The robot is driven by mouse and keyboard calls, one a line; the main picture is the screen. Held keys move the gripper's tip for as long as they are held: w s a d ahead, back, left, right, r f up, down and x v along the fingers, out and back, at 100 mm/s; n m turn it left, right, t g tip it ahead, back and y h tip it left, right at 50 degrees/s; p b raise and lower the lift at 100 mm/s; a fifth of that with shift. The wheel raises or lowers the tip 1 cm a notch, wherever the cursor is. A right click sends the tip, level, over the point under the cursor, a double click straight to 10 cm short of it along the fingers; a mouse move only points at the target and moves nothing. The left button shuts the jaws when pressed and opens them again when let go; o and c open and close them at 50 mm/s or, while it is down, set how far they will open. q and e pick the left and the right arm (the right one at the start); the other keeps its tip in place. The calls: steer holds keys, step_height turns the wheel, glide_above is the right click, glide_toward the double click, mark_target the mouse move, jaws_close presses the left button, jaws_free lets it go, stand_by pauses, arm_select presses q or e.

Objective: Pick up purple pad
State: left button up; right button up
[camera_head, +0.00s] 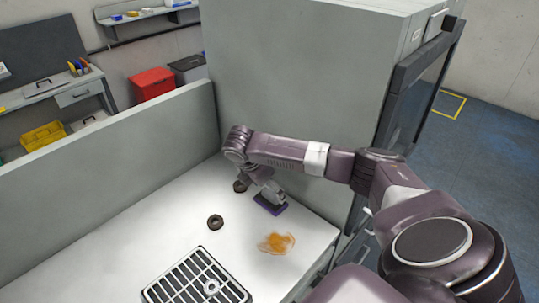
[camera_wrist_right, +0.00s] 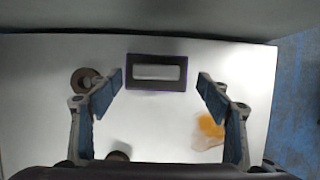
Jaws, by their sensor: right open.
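The purple pad (camera_head: 271,203) lies on the white table near the tall grey cabinet, a dark block with a purple edge. In the right wrist view the pad (camera_wrist_right: 156,72) is a dark rectangle with a purple rim and a pale bar on top, ahead of and between the fingers. My right gripper (camera_head: 268,190) reaches down over the pad and partly hides it. In the wrist view the right gripper (camera_wrist_right: 160,85) is open, its blue fingertips on either side of the pad with gaps, nothing held. My left gripper is not in view.
An orange stain (camera_head: 277,243) is on the white table (camera_head: 170,232). A dark ring (camera_head: 215,222) lies left of the pad, another (camera_head: 240,186) close by the gripper. The grey cabinet (camera_head: 290,75) and low wall (camera_head: 120,150) bound the table.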

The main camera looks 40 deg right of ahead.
mark_target(271, 192)
steer(key=x, duration=0.1)
steer(key=p+x, duration=0.1)
steer(key=x, duration=0.2)
steer(key=shift+w+d+f, duration=0.15)
steer(key=shift+w, duration=0.15)
steer(key=c, duration=1.3)
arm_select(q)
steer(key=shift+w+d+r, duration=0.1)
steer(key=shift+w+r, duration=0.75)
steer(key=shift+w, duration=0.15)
arm_select(e)
steer(key=shift+r, duration=0.5)
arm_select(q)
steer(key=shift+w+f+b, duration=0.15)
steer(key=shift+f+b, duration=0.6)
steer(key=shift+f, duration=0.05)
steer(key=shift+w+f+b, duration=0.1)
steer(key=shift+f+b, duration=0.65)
arm_select(e)
steer(key=shift+r, duration=9.55)
